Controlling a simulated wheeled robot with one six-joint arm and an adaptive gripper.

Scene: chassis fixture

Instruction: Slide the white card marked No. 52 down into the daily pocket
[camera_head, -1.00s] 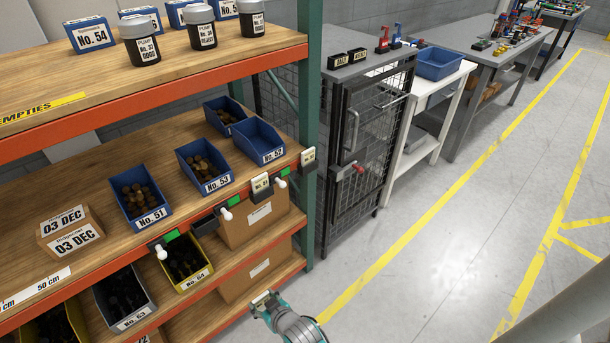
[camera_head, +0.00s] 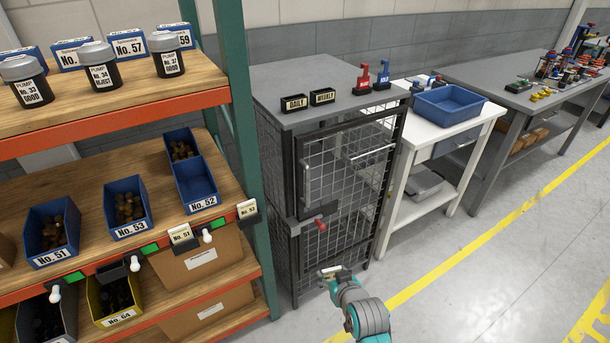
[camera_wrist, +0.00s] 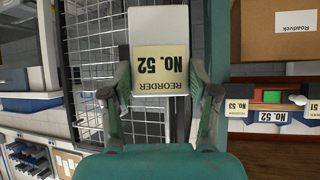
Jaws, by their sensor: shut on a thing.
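The daily pocket (camera_head: 293,103) is a small black holder with a DAILY label, on the grey top of the wire-mesh cabinet. My gripper (camera_head: 331,270) is in front of the cabinet's lower part, well below the pocket. In the wrist view my gripper (camera_wrist: 161,92) is shut on the white card (camera_wrist: 160,24), whose cream label reads REORDER No. 52 and appears upside down. The card stands out beyond the fingertips. In the head view the card is too small to read. The pocket is not seen in the wrist view.
A WEEKLY pocket (camera_head: 322,97) stands just right of the daily one. The orange-edged shelf rack (camera_head: 240,130) with bins is at the left. A white table (camera_head: 440,120) with a blue tray stands right of the cabinet.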

